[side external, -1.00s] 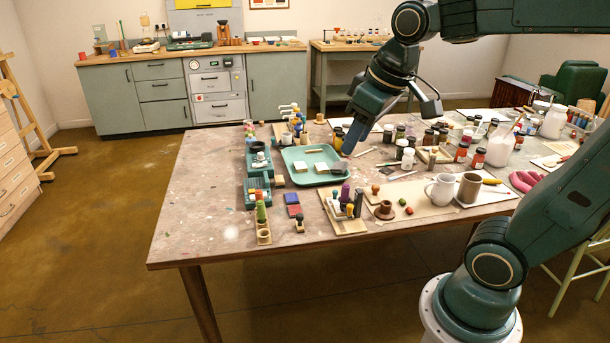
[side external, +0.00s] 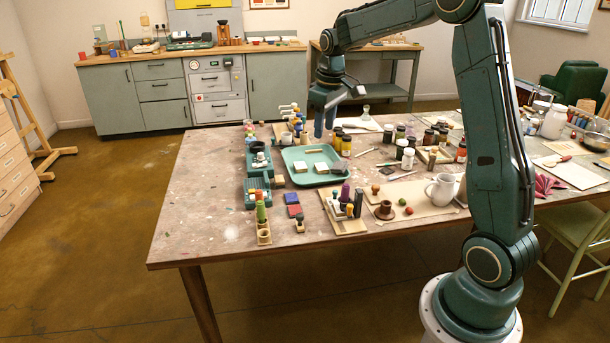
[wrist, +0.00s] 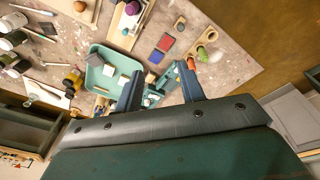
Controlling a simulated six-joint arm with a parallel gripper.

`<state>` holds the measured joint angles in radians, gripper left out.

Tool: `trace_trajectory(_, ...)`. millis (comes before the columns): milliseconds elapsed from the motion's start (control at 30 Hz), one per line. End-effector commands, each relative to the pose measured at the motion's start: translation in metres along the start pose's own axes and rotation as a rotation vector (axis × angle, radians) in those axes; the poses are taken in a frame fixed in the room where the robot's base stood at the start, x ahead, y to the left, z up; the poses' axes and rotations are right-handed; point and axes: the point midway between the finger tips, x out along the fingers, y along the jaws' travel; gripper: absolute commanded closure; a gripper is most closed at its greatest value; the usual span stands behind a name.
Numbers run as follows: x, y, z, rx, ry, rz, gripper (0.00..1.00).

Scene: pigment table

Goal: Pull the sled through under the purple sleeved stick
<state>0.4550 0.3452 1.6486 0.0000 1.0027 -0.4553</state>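My gripper (side external: 325,128) hangs above the far edge of the table, behind the green tray (side external: 289,158). In the wrist view my gripper (wrist: 160,88) has its two fingers apart, with nothing held between them. I cannot tell which item is the sled. Small teal devices (side external: 251,190) stand left of the tray.
Pale and dark blocks lie in the tray. Blue and red pads (side external: 292,204) lie in front of it. Several jars (side external: 408,158) stand to the right, with a white pitcher (side external: 441,190) nearer the front.

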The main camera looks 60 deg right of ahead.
Motion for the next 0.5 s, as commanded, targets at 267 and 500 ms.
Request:
trace_trajectory(267,0.063,0.059,-0.013,0.004,-0.067,-0.025,0.61)
trace_trajectory(500,0.116,0.103,-0.012,0.003,-0.111,-0.05,0.61)
